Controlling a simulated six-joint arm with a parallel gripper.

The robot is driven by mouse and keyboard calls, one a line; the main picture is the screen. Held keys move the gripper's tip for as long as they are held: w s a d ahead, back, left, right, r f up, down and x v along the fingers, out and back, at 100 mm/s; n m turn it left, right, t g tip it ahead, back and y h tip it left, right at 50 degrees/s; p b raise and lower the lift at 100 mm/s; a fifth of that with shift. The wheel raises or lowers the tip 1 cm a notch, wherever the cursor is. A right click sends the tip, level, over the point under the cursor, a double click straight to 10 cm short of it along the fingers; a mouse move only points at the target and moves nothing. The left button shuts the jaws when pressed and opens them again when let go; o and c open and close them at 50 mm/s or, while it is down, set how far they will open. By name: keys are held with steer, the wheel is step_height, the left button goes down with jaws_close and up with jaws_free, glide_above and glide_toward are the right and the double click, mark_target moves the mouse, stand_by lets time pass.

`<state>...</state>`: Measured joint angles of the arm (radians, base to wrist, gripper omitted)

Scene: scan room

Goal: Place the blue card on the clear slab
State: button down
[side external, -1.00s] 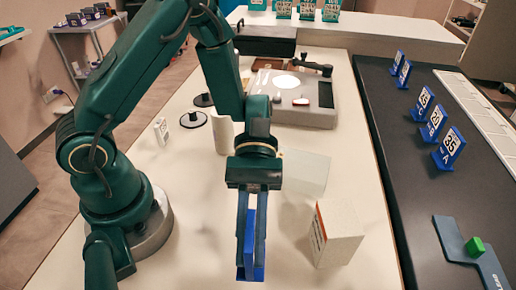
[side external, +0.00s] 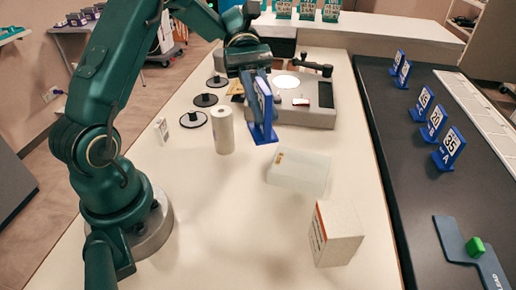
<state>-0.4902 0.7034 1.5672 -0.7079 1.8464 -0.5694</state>
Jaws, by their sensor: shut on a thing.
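My gripper (side external: 257,98) is shut on the blue card (side external: 264,128), a blue upright piece with a flat foot and a pale marked face. It is held in the air, and the fingers cover part of it. The clear slab (side external: 299,172) is a pale, translucent block lying flat on the cream table. The card is above and behind the slab in the picture, apart from it. The slab's top looks bare except for a small tan mark near its back left corner.
A white box (side external: 335,233) stands in front of the slab. A white roll (side external: 222,131) stands to the left, near several black discs (side external: 193,119). A grey device (side external: 310,112) sits behind. Several blue number stands (side external: 449,149) are on the dark counter at right.

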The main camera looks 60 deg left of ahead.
steer(key=w+a+r+n+t, duration=0.1)
steer(key=w+a+n+t, duration=0.35)
steer(key=a, duration=0.35)
steer(key=shift+m+h, duration=0.35)
steer(key=shift+h, duration=0.05)
steer(key=w+d+f, duration=0.1)
steer(key=d+f, duration=0.1)
steer(key=d, duration=0.1)
steer(key=w+d+f, duration=0.1)
steer(key=d+f, duration=0.1)
steer(key=d, duration=0.2)
steer(key=w+d+f, duration=0.1)
steer(key=d+f, duration=0.1)
steer(key=d, duration=0.1)
steer(key=shift+w+d+f, duration=0.2)
steer(key=shift+d, duration=0.05)
glide_above(300, 164)
steer(key=shift+f, duration=2.1)
steer(key=shift+f, duration=0.1)
steer(key=c, duration=0.9)
jaws_free()
